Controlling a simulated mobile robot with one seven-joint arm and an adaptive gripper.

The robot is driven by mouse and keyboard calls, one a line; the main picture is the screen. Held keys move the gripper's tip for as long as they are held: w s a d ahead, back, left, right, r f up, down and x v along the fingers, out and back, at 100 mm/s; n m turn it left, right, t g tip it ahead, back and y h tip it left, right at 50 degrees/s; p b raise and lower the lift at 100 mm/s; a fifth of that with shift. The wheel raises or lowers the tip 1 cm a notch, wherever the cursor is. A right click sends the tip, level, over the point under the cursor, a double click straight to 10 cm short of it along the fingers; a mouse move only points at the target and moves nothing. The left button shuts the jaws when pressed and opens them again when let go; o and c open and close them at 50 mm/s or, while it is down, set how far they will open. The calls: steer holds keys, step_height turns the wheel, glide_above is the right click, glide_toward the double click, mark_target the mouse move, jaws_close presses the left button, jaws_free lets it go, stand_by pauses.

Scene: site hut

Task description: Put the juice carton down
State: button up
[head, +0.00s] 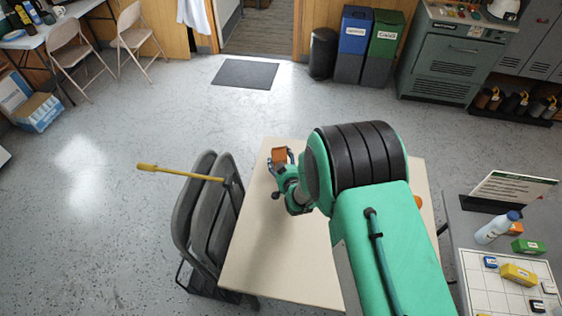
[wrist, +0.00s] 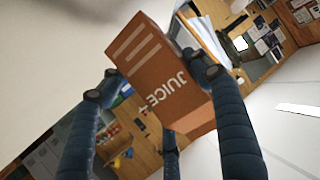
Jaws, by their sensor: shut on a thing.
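The juice carton (wrist: 160,75) is an orange-brown box with white stripes and the word JUICE on its side. In the wrist view it sits between the fingers of my gripper (wrist: 150,85), which is shut on it. In the head view the carton (head: 279,155) shows small at the end of my gripper (head: 281,164), over the far left part of the beige table (head: 270,259). I cannot tell whether the carton touches the tabletop. My arm hides much of the table's right side.
A grey side table (head: 462,222) on the right holds a bottle (head: 496,228), a sign (head: 513,188) and small boxes. The table's front left is clear. An orange object (head: 418,202) is partly hidden by my arm.

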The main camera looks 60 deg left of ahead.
steer(key=shift+w+a+f, duration=0.1)
steer(key=shift+w+a, duration=0.25)
steer(key=shift+a, duration=0.4)
steer(key=shift+w+a, duration=0.35)
steer(key=shift+a, duration=0.35)
steer(key=shift+f+b, duration=0.5)
steer(key=shift+f, duration=1.2)
steer(key=shift+f, duration=0.15)
steer(key=o, duration=1.9)
steer(key=shift+o, duration=0.2)
steer(key=p+v, duration=0.1)
steer(key=v, duration=1.1)
steer(key=shift+p, duration=0.3)
